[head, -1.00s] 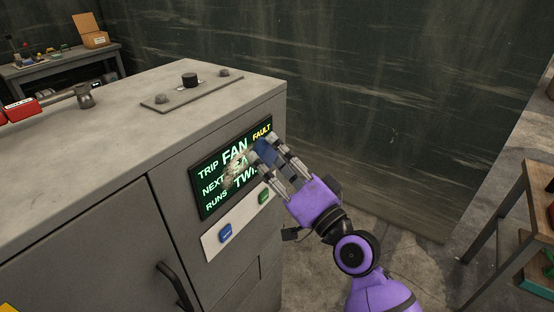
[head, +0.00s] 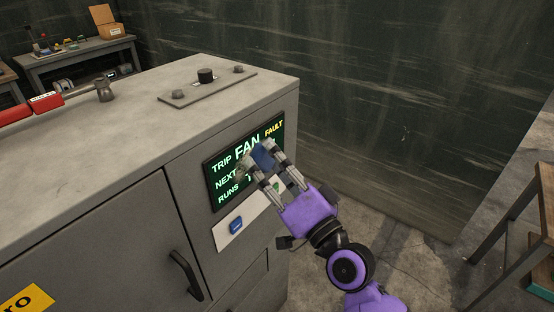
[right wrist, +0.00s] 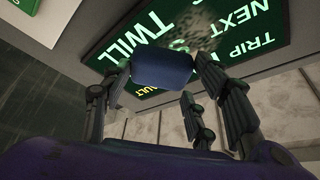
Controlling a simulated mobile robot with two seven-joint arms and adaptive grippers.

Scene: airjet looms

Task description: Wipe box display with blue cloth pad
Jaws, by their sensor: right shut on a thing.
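The box display (head: 222,179) is a dark screen with green and yellow lettering on the front of a grey metal box. It also shows in the right wrist view (right wrist: 262,22), with a greyish smudge (right wrist: 197,36) among the letters. The blue cloth pad (head: 264,155) is between the fingers of my right gripper (head: 257,157), which is shut on it. The pad (right wrist: 162,69) is at the display's face in the wrist view; I cannot tell if it touches. The gripper hides the display's lower right part. My left gripper is not in view.
The box top carries a plate with a black knob (head: 206,75). A black handle (head: 186,275) sticks out at the lower left. A bench (head: 518,215) stands at right.

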